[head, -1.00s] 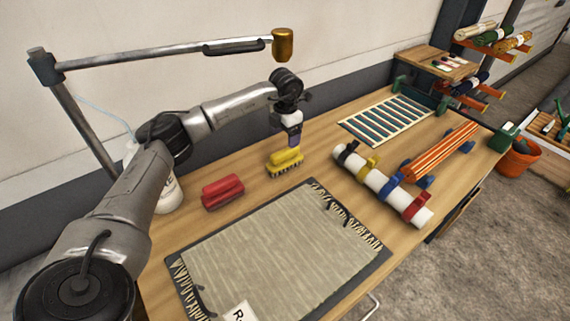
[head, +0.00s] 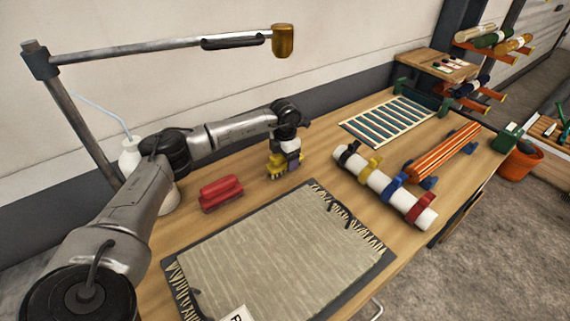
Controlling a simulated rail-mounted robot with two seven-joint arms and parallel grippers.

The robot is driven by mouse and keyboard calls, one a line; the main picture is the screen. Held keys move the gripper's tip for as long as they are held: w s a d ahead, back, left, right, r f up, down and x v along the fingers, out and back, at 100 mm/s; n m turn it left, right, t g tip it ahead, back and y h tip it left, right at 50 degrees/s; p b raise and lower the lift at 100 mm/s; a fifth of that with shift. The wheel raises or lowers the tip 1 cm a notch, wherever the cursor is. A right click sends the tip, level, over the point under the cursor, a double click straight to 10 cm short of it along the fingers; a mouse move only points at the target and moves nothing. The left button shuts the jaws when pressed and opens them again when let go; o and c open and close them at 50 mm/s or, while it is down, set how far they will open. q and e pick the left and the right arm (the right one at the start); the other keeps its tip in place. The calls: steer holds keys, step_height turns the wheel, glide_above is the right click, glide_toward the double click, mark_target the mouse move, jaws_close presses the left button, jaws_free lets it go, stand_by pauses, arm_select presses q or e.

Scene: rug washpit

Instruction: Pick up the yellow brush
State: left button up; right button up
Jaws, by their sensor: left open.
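The yellow brush (head: 277,170) stands on the wooden table behind the rug, its bristles facing down. My left gripper (head: 287,157) is lowered onto the brush from above and is open. It covers the upper and right part of the brush, so I cannot tell whether the fingers touch it. My right gripper is not in view.
A red brush (head: 221,193) lies to the left of the yellow one. A fringed rug (head: 280,250) on a dark mat fills the table's front. A white roll (head: 385,187) with coloured straps lies to the right. A lamp arm (head: 160,47) hangs above the back.

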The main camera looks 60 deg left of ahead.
arm_select(q)
steer(key=shift+f, duration=0.1)
steer(key=shift+c, duration=0.2)
steer(key=c, duration=1)
steer(key=shift+c, duration=0.2)
steer(key=shift+r, duration=0.55)
step_height(320, 180, up, 4)
steer(key=shift+f+p, duration=0.2)
steer(key=shift+p, duration=0.65)
steer(key=d+r+p, duration=0.2)
steer(key=d+r, duration=0.4)
steer(key=d, duration=0.5)
steer(key=shift+w+d+r, duration=0.2)
steer(key=shift+w+d, duration=0.05)
steer(key=shift+d, duration=0.1)
